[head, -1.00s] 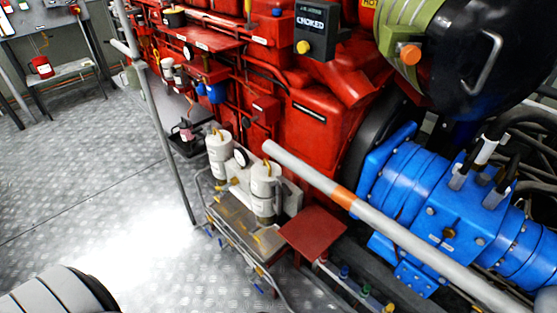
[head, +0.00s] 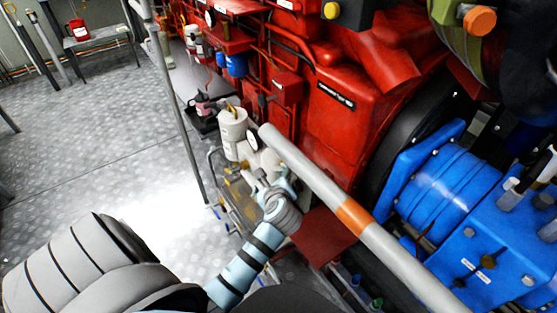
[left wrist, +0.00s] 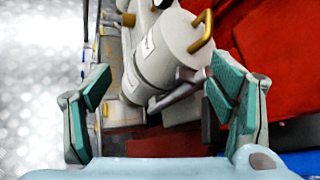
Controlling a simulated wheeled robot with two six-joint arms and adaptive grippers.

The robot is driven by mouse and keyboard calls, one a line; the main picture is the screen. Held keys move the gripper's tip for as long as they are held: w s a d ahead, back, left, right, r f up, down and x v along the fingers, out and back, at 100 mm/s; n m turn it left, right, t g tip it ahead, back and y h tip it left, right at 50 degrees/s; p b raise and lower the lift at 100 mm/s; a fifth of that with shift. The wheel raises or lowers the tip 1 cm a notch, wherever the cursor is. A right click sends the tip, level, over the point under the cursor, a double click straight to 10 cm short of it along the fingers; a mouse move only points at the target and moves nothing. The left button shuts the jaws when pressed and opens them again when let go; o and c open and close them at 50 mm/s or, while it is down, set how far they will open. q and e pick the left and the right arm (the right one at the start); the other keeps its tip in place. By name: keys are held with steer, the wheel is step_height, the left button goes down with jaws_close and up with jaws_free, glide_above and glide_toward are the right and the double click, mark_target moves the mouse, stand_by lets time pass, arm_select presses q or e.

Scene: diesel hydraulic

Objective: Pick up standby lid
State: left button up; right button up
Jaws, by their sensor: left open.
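Two pale canisters stand on a filter unit beside the red engine. In the head view one canister (head: 233,122) shows with a brass handle on its lid (head: 232,110); my left gripper (head: 266,181) hides most of the other. In the left wrist view a canister (left wrist: 145,70) with a label lies ahead, its round lid (left wrist: 188,32) topped by a brass handle (left wrist: 203,34). My left gripper (left wrist: 163,88) is open, its teal-padded fingers apart with nothing held between them. I cannot tell which lid is the standby one. My right gripper is not in view.
A grey rail (head: 310,175) with an orange band runs close to my left gripper. A red plate (head: 318,238) and the blue machine (head: 440,205) are at right. A grey post (head: 180,100) stands at left. The metal floor (head: 90,150) is mostly clear.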

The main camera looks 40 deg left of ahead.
mark_target(278, 163)
arm_select(q)
steer(key=w+a+r+m+t+y, duration=0.1)
steer(key=w+a+r+m+y, duration=0.1)
steer(key=w+r+m, duration=0.25)
steer(key=b+x, duration=0.2)
steer(key=x, duration=0.2)
steer(key=d+f+b+x, duration=0.1)
steer(key=b+x, duration=0.1)
steer(key=x, duration=0.2)
steer(key=f+b+x, duration=0.1)
steer(key=b+x, duration=0.1)
steer(key=x, duration=0.3)
steer(key=shift+w+d+b, duration=0.15)
steer(key=shift+b, duration=0.25)
steer(key=shift+w+a+f, duration=0.1)
steer(key=shift+w+a, duration=0.15)
steer(key=shift+h, duration=0.3)
jaws_close()
